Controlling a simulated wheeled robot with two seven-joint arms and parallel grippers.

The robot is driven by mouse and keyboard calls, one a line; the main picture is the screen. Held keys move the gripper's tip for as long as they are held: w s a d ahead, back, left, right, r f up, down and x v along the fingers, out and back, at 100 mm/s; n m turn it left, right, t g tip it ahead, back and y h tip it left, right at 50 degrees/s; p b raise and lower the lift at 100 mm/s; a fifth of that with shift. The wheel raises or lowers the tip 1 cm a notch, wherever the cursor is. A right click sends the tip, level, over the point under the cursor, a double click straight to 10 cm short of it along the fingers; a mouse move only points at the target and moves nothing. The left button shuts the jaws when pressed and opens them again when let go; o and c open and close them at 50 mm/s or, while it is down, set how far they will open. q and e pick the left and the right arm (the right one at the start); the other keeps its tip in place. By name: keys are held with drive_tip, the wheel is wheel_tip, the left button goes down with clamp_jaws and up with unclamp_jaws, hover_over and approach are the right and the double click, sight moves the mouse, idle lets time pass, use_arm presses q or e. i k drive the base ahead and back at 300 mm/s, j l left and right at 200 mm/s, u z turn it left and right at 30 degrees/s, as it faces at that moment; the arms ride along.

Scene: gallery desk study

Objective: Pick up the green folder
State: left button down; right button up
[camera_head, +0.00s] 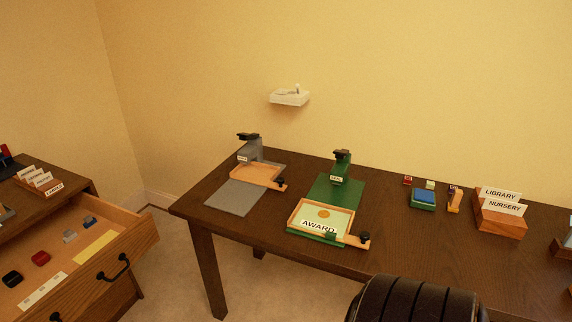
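No plainly separate green folder shows. The likeliest match is a flat green base (350,192) on the dark desk, right of its left end. A green upright with a black knob (342,155) stands at its back. A light wooden frame (293,212) with a card reading AWARD (337,218) sits at its front. A similar grey base (234,197) with a grey upright and wooden frame lies to its left. Neither of my grippers is in view.
The dark wooden desk (400,240) also holds a blue-topped green pad (424,196), small blocks and a wooden card holder (500,222). A dark chair back (415,300) stands in front. An open drawer (130,235) with small items juts out at left.

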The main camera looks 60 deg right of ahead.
sight(331, 223)
drive_tip(key=z, duration=2.1)
